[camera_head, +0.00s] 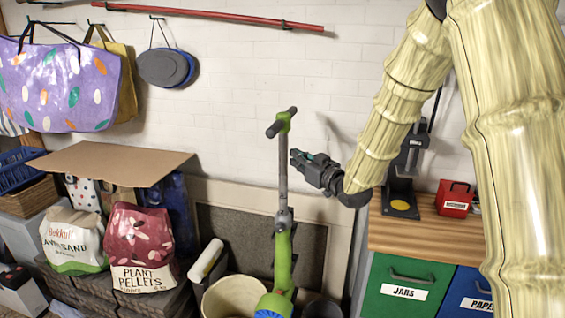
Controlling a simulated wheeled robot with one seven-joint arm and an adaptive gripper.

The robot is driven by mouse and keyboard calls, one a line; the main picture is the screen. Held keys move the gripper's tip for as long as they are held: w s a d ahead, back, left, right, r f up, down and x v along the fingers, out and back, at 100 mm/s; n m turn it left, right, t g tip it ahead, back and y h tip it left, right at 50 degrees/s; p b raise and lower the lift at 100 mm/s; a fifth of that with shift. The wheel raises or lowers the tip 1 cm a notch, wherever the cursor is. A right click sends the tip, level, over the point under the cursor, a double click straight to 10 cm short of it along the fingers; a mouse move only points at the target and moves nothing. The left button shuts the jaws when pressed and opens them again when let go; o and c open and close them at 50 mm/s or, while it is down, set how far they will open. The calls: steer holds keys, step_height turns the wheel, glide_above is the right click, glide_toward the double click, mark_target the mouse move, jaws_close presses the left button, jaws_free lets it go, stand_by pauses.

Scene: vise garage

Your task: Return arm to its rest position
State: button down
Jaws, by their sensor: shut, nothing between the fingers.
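My gripper (299,158) is at the end of my arm, near the middle of the view. It is dark, points to the left and is shut with nothing in it. In the picture it shows just right of the upright pole of a green-and-grey garden tool (284,190). I cannot tell how far apart in depth they are. My arm, in a pale yellow ribbed cover, comes down from the top right and bends back up to the gripper. It hides part of the right side of the view.
A wooden worktop (415,236) with a red box (454,198) and a dark upright device (404,175) stands right, above a green drawer (400,287). Bags of sand (73,241) and plant pellets (141,250) sit left. A pale bucket (232,297) stands below.

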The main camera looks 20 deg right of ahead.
stand_by(0.3)
steer(key=s+a+f+m+g+h, duration=0.1)
steer(key=s+f+g, duration=0.2)
steer(key=s+f, duration=0.7)
steer(key=s+a+f+m+g+h, duration=0.1)
steer(key=s+a+f+g+h, duration=0.15)
steer(key=f, duration=1.35)
steer(key=s+a+f+m+g+h, duration=0.1)
steer(key=s+f+g, duration=0.2)
steer(key=s+f, duration=0.7)
steer(key=s+a+f+g, duration=0.1)
steer(key=s+f+g, duration=0.2)
steer(key=s, duration=0.7)
steer(key=s+f+g, duration=0.2)
steer(key=s+f, duration=0.6)
steer(key=s, duration=0.2)
steer(key=s+a+f+m+g+h, duration=0.1)
steer(key=s+f+g, duration=0.2)
steer(key=s+f, duration=0.3)
steer(key=s, duration=0.4)
steer(key=shift+s+a+f+g, duration=0.15)
steer(key=shift+a+f+g, duration=0.05)
steer(key=shift+a+g, duration=0.15)
